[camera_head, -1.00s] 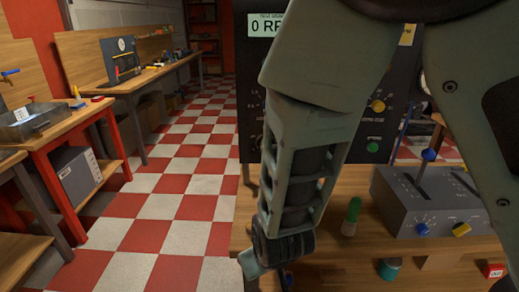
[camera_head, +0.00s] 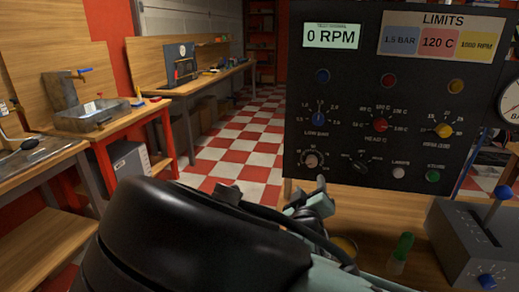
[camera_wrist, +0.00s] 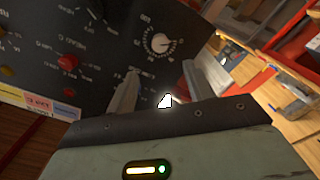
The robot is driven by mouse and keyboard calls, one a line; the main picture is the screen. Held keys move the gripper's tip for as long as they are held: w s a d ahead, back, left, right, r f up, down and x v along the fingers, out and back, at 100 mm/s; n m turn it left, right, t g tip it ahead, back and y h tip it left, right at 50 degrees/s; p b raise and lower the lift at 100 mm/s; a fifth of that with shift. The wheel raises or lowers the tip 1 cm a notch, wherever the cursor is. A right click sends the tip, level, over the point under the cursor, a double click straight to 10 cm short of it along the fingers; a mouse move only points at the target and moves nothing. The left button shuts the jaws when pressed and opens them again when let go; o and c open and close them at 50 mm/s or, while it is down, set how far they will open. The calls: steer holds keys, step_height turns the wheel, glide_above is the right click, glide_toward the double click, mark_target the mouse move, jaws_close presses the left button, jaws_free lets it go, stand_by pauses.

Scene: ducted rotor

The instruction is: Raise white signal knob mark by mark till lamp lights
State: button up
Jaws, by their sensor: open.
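The white signal knob (camera_head: 312,160) sits at the lower left of the black panel (camera_head: 345,105). In the wrist view, this pale round knob (camera_wrist: 160,43) with its ring of marks lies beyond and between my fingers. My gripper (camera_head: 315,198) is just below the knob in the head view. In the wrist view my gripper (camera_wrist: 168,88) has its fingers apart, with nothing held and the knob not touched. The blue lamp (camera_head: 322,76), red lamp (camera_head: 389,80) and amber lamp (camera_head: 456,86) look dim. The display (camera_head: 331,35) reads 0 RPM.
Blue (camera_head: 319,119), red (camera_head: 380,125) and yellow (camera_head: 443,130) knobs and a black knob (camera_head: 361,162) share the panel. A green-topped object (camera_head: 402,249) and a grey lever box (camera_head: 478,245) stand on the bench. My arm covers the lower middle.

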mark_target(311, 163)
steer(key=p+x, duration=0.1)
steer(key=x, duration=1)
steer(key=shift+w+d+p, duration=0.1)
steer(key=shift+w+p, duration=0.15)
steer(key=shift+p, duration=0.1)
steer(key=shift+f, duration=0.1)
steer(key=c, duration=1)
steer(key=shift+o, duration=0.2)
steer(key=shift+m+b, duration=0.3)
steer(key=shift+b, duration=0.05)
steer(key=m+b, duration=0.4)
steer(key=shift+f+m, duration=0.15)
steer(key=shift+m, duration=0.15)
steer(key=shift+m+b, duration=1.85)
steer(key=shift+m, duration=0.25)
steer(key=shift+r, duration=0.2)
